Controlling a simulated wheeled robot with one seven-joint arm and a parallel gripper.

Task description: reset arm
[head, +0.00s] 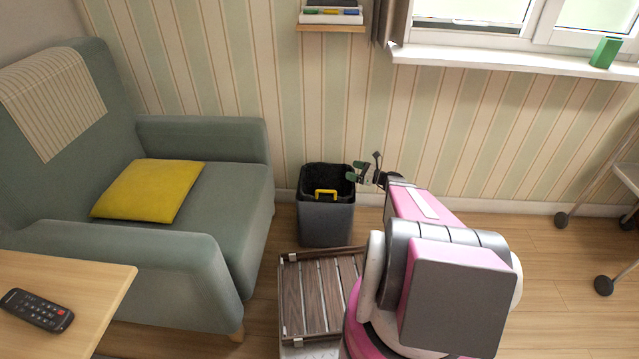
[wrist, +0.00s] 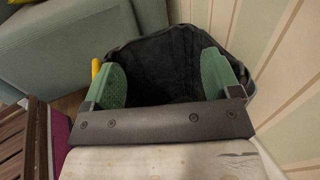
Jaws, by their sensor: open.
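My gripper (head: 365,172) is at the end of my pink and grey arm, which reaches forward toward the wall. In the head view it is beside and slightly above the right rim of a dark grey bin (head: 325,222) with a black liner. In the wrist view my gripper (wrist: 165,82) shows two green finger pads spread wide apart with nothing between them. The bin's black liner (wrist: 165,55) lies beyond and below the fingers. A yellow handle-like thing (head: 325,194) is in the bin's mouth; its edge also shows in the wrist view (wrist: 96,68).
A green armchair (head: 200,130) with a yellow cushion (head: 150,190) stands at left. A wooden table with a remote (head: 36,310) is at front left. A slatted wooden platform (head: 318,295) lies before the bin. A striped wall is behind. Floor at right is clear up to a wheeled cart.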

